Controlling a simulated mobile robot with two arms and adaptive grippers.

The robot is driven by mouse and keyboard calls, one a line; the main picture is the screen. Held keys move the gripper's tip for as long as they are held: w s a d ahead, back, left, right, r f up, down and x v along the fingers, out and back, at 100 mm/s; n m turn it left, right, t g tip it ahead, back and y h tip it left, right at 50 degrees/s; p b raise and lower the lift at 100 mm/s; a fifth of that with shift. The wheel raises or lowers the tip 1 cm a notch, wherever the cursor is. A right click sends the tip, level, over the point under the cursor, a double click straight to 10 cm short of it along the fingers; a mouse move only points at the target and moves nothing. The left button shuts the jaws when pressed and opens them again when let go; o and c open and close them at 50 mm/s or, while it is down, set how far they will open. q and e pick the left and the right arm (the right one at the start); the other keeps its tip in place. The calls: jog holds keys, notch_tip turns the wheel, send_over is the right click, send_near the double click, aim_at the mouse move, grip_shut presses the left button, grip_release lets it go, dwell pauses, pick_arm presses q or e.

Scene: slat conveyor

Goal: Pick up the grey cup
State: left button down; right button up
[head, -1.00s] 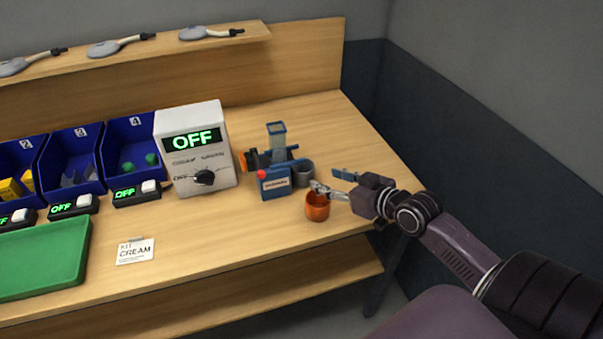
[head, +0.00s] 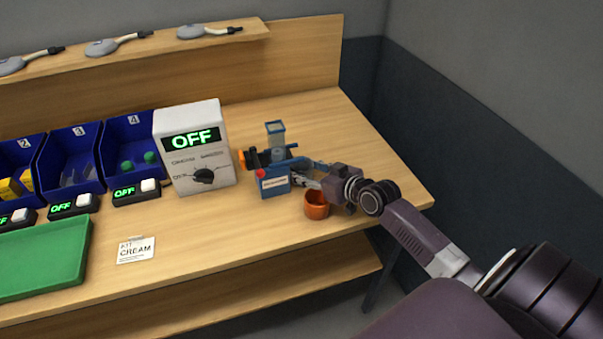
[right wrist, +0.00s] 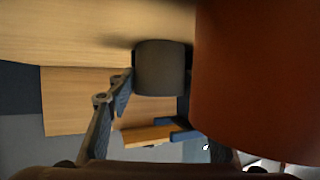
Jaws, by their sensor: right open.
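The grey cup (right wrist: 160,68) stands on the table in the right wrist view, ahead of my right gripper and in line with the gap between its fingers. In the head view the cup is hard to make out among the fingers, beside the small blue machine. My right gripper (head: 311,174) is open, low over the table, its fingers pointing left towards the machine. I cannot tell whether a finger touches the cup. My left gripper is not in view.
An orange cup (head: 316,205) stands just in front of the right gripper and fills the right side of the wrist view (right wrist: 255,80). The blue machine (head: 272,181) stands close to the left. The table (head: 235,233) is clear towards its front.

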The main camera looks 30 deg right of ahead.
jog(key=shift+s, duration=0.1)
jog(key=shift+c, duration=0.7)
jog(key=c, duration=0.7)
jog(key=shift+o, duration=0.2)
